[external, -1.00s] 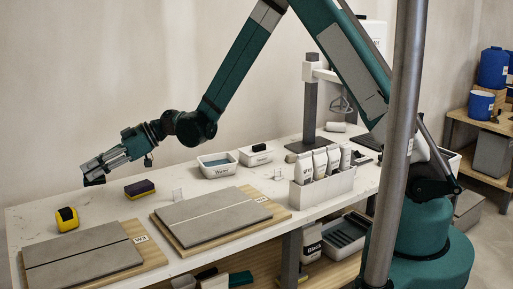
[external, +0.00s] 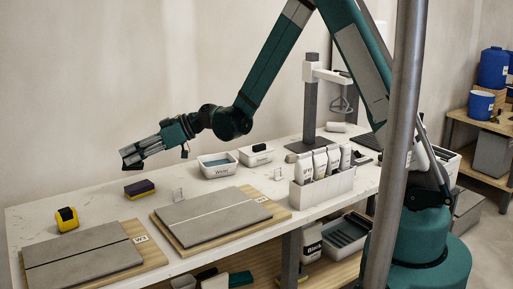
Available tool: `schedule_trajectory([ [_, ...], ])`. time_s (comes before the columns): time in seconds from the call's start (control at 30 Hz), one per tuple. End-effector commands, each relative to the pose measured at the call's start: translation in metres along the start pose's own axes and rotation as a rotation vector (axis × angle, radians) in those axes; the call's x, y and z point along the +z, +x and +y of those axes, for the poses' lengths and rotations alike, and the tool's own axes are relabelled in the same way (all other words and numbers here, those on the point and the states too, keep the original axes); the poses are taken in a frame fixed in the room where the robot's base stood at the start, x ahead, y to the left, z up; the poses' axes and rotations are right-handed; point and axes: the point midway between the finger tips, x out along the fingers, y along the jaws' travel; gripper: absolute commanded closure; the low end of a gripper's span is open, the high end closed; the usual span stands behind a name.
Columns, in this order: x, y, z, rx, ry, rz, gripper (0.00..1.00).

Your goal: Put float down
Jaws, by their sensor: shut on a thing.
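My gripper (external: 132,158) is above the far left part of the bench, with its fingers pointing left and slightly down. It is shut on a small dark thing at its fingertips, which I take to be the float (external: 132,166); the fingers hide much of it and its shape is hard to make out. It hangs clear of the white bench top (external: 100,210), above and slightly left of a yellow and dark purple sponge-like block (external: 139,188).
A yellow and black block (external: 67,219) lies at the left. Two tile boards (external: 85,259) (external: 212,217) fill the front.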

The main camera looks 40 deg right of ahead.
Motion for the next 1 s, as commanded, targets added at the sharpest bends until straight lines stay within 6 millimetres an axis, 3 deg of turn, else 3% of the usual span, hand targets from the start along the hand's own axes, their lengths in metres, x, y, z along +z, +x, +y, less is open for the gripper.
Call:
schedule_trajectory([
  [0.1,0.015,-0.034,0.025,0.063,0.049,0.006,1.00],
  [0.3,0.034,-0.088,0.058,0.158,0.126,0.020,1.00],
  [0.5,0.049,-0.124,0.076,0.222,0.177,0.031,1.00],
  [0.7,0.054,-0.140,0.083,0.249,0.199,0.037,1.00],
  [1.0,0.054,-0.141,0.084,0.251,0.201,0.038,1.00],
])
